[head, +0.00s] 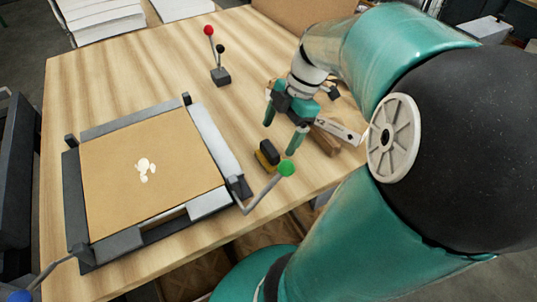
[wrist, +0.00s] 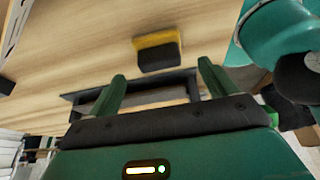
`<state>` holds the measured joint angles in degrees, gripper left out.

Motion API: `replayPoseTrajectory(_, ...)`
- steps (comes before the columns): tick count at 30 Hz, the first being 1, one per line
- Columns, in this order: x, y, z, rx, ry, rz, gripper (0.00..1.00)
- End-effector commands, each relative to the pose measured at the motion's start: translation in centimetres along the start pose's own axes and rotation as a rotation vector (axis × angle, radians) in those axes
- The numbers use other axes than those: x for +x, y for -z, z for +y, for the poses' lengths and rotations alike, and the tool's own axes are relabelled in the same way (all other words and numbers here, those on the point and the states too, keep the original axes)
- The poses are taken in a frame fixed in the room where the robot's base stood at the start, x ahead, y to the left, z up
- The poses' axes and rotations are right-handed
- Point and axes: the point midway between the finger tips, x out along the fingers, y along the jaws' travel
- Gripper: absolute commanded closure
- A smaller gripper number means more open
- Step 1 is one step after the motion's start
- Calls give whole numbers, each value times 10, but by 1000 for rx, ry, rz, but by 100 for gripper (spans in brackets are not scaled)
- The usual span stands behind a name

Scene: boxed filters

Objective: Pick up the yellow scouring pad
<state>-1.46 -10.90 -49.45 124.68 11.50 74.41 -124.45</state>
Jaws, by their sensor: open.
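The scouring pad (head: 267,154) is a small block, yellow on one part and dark on the other. It lies on the wooden table, right of the framed board, in the head view. In the wrist view the pad (wrist: 157,53) sits beyond my fingertips, with its yellow strip along the upper edge. My gripper (head: 284,138) is open and empty above the table, close to the pad. In the wrist view its two green fingers (wrist: 160,82) stand apart with the pad roughly between their lines, not touching it.
A board in a dark frame (head: 222,146) with pale pieces on it fills the table's left. A green-knobbed lever (head: 286,168) stands close to the pad. A stand with red and black knobs (head: 220,76) is farther back. Brown blocks (head: 325,140) lie right of my gripper.

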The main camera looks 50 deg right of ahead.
Motion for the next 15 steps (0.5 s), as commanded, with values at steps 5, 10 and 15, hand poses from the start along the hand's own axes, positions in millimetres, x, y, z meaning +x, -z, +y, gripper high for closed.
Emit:
replayPoseTrajectory(5, 14, 3, 0, -2, 2, 0, 15)
replayPoseTrajectory(10, 40, 9, 0, -2, 4, 0, 15)
replayPoseTrajectory(15, 58, 9, 1, -1, 2, -1, 15)
